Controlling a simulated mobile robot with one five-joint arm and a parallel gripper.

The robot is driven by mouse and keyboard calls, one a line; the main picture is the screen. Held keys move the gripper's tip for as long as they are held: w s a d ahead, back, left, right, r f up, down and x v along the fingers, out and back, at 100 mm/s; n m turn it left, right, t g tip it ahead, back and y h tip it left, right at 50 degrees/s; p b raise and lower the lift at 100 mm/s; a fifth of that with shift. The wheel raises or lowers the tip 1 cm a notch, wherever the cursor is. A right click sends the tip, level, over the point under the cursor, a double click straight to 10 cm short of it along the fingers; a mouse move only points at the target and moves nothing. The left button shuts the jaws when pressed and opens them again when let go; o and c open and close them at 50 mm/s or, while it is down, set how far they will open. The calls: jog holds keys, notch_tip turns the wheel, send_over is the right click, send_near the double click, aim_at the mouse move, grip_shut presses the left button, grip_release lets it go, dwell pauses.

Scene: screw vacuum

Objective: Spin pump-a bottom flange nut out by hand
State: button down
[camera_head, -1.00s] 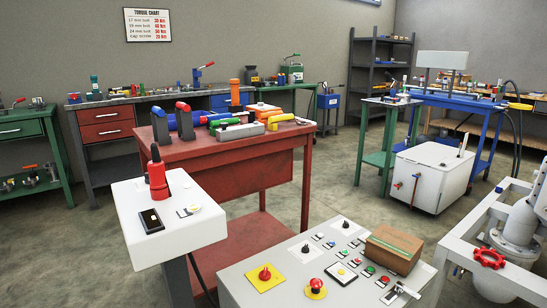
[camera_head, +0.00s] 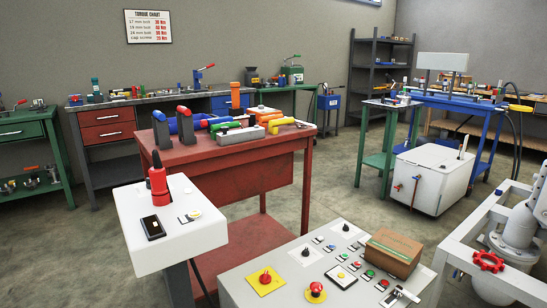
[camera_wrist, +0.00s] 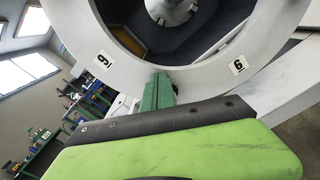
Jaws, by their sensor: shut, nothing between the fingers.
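A large pale grey ring flange (camera_wrist: 185,75) fills the top of the wrist view, with number labels 9 and 6 on its face. A rounded metal part shows in its dark centre. My gripper (camera_wrist: 165,118) is just below the flange, a lime-green jaw with a dark edge strip; it is shut and empty. A dark green upright piece (camera_wrist: 158,92) shows behind the strip. I cannot make out a nut, or whether the jaw touches the flange. In the head view a grey pump-like body (camera_head: 522,228) stands in a pale frame at the right; my gripper is not in that view.
A red handwheel (camera_head: 488,261) sits by the pale frame. A control panel (camera_head: 235,285) with buttons and a brown box (camera_head: 393,253) stands in front. A white stand (camera_head: 205,235) and a red bench (camera_head: 200,150) are at left. Open floor (camera_head: 330,190) lies between.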

jog(key=v, duration=0.6)
dwell(0.4)
